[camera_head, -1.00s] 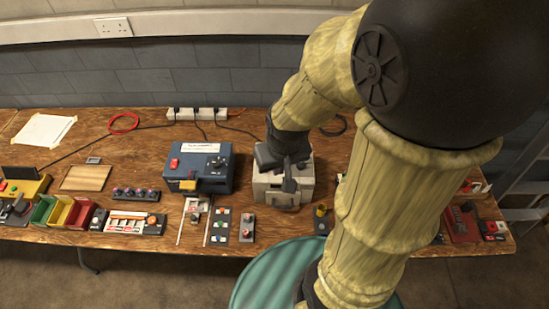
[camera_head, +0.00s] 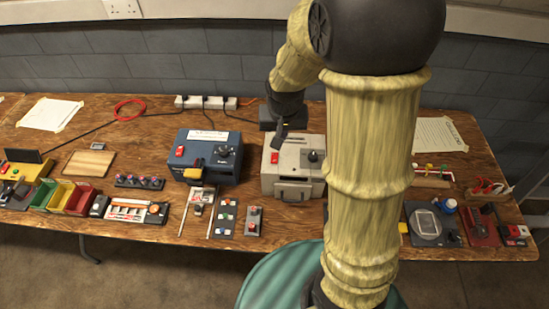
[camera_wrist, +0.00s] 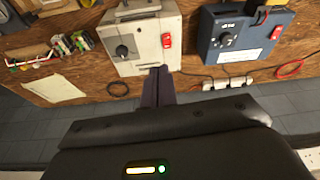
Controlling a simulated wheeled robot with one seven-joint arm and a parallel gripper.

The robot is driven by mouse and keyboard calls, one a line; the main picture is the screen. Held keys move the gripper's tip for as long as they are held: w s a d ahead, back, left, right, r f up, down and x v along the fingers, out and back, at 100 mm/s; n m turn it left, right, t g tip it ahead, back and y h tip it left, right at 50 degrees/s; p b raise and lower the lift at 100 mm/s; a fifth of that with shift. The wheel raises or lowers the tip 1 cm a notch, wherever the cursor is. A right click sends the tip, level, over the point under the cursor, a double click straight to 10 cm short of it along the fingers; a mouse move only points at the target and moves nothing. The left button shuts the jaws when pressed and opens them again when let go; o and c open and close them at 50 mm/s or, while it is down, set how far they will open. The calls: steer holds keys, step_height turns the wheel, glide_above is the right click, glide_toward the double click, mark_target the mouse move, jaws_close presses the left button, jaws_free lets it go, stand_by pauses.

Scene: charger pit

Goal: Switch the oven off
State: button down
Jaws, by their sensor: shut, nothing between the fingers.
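A cream box with a front handle (camera_head: 291,187), which looks like the oven, stands on the bench at the centre. Its top carries a red switch (camera_head: 275,158) at the left and a dark knob (camera_head: 312,156) at the right. In the wrist view the box is turned around, with the red switch (camera_wrist: 166,40) and the knob (camera_wrist: 122,51) both visible. My gripper (camera_head: 279,143) is shut and empty, pointing down over the back left of the box. In the wrist view its fingertips (camera_wrist: 159,71) show close to the switch, apart from it. The switch's setting is too small to tell.
A blue box (camera_head: 208,166) with its own red switch, knob and yellow part stands just left. A power strip (camera_head: 207,103) with cables lies behind. Small button panels (camera_head: 224,216) sit in front. A grey device (camera_head: 433,225) lies to the right.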

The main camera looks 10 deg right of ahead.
steer(key=m+b, duration=0.1)
steer(key=b, duration=0.1)
glide_above(275, 154)
steer(key=s+a, duration=0.1)
steer(key=s, duration=0.3)
step_height(275, 154, down, 5)
steer(key=shift+w+a+r, duration=0.15)
steer(key=shift+w+r, duration=0.1)
steer(key=p+x, duration=0.1)
steer(key=x, duration=0.3)
steer(key=p+x, duration=0.1)
steer(key=x, duration=0.7)
steer(key=shift+s+f+p, duration=0.25)
steer(key=shift+f+p, duration=0.1)
steer(key=shift+p, duration=0.05)
steer(key=shift+f, duration=0.7)
